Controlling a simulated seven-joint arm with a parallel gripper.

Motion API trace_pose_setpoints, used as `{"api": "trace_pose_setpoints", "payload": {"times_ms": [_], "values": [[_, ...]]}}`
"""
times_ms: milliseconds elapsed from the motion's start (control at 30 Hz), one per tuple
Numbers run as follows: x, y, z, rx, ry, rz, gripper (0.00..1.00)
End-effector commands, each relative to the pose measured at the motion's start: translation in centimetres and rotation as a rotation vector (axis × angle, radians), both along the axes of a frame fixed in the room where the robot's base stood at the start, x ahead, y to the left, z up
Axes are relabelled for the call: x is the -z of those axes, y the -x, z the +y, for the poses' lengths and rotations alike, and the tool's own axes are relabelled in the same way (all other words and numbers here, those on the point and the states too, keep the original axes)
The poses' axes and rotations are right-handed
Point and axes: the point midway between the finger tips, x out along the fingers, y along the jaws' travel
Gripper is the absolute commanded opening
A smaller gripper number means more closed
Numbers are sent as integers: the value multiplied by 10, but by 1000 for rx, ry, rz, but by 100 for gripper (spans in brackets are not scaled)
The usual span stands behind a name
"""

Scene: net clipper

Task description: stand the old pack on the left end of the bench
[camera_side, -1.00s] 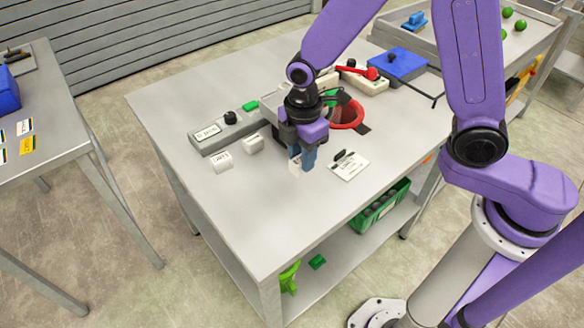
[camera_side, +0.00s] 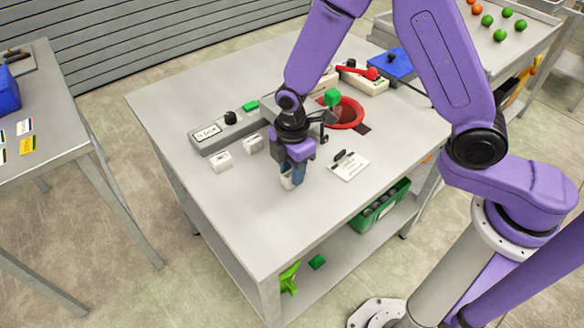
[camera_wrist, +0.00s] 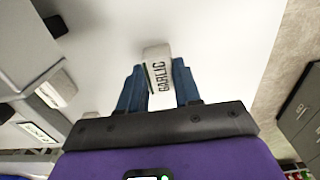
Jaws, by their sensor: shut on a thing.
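My gripper (camera_side: 292,176) is shut on a small white pack (camera_side: 286,182) at the front middle of the grey bench (camera_side: 225,225). In the wrist view the blue fingers of my gripper (camera_wrist: 158,88) grip this pack (camera_wrist: 158,56) on both sides, and its face reads "GARLIC". I cannot tell whether its base touches the bench. Two more white packs stand on the bench to the left, one nearer (camera_side: 221,161) and one farther (camera_side: 253,143); their labels are too small to read.
A grey box with a black knob (camera_side: 229,132) lies behind the packs. A blue box (camera_side: 391,65) is at the far right. The bench's front left is clear.

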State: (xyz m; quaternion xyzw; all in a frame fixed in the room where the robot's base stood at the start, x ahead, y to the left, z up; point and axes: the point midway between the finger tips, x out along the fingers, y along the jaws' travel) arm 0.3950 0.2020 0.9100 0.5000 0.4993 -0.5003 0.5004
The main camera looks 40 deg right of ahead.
Motion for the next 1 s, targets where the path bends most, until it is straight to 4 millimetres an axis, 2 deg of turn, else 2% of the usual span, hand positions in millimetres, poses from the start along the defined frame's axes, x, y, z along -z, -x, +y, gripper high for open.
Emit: {"api": "trace_pose_setpoints", "payload": {"times_ms": [100,133,200,467,633,767,1000], "values": [[3,0,0,0,0,0,3],[3,0,0,0,0,-1,43],[3,0,0,0,0,-1,59],[2,0,0,0,0,0,59],[-6,-1,0,0,-2,-3,59],[-23,-1,1,-1,-3,-4,59],[-69,-1,1,0,-4,-7,59]]}}
